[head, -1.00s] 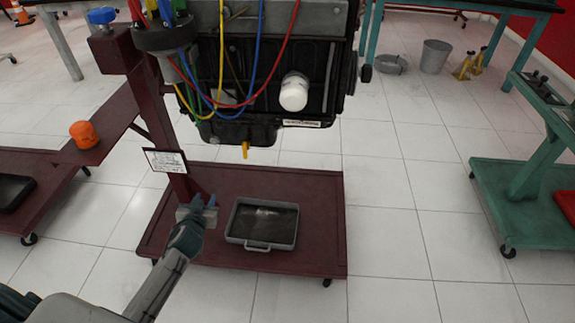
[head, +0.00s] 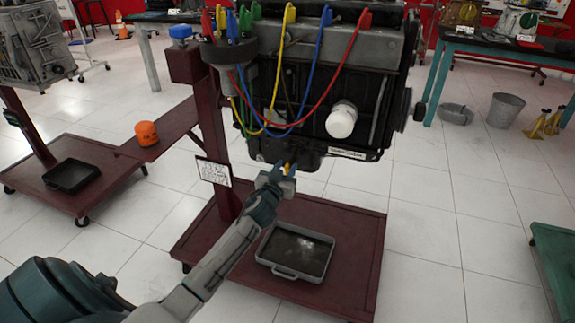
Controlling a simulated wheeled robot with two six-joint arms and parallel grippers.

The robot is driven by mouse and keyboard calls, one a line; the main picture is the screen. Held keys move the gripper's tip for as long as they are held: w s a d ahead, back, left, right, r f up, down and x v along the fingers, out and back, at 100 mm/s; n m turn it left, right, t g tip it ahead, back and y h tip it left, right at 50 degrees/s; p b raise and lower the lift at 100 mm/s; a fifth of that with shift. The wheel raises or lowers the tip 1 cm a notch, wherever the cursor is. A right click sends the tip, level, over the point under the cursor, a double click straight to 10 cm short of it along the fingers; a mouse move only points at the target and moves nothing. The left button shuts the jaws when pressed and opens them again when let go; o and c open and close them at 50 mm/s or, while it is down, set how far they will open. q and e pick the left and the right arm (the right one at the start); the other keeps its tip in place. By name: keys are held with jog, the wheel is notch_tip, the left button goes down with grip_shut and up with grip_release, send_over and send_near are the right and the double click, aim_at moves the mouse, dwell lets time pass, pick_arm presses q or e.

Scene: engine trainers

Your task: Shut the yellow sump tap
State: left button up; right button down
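The engine (head: 310,95) hangs on a dark red stand. The yellow sump tap (head: 290,169) is under the sump (head: 270,151) at the engine's bottom; only a small yellow part shows. My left gripper (head: 283,171) is up at the tap, its fingertips around or just in front of it. The fingers look a little apart, and I cannot tell whether they touch the tap. The gripper and wrist hide most of the tap, so its handle's angle is not clear. My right gripper is not in view.
A grey drain pan (head: 297,251) sits on the stand's base (head: 353,240) below the sump. An orange filter (head: 146,133) stands on a side shelf. A white filter (head: 342,121) and coloured cables are on the engine. Open tiled floor lies at right.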

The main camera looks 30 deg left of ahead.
pick_arm(q)
jog(key=shift+x, duration=0.75)
grip_shut()
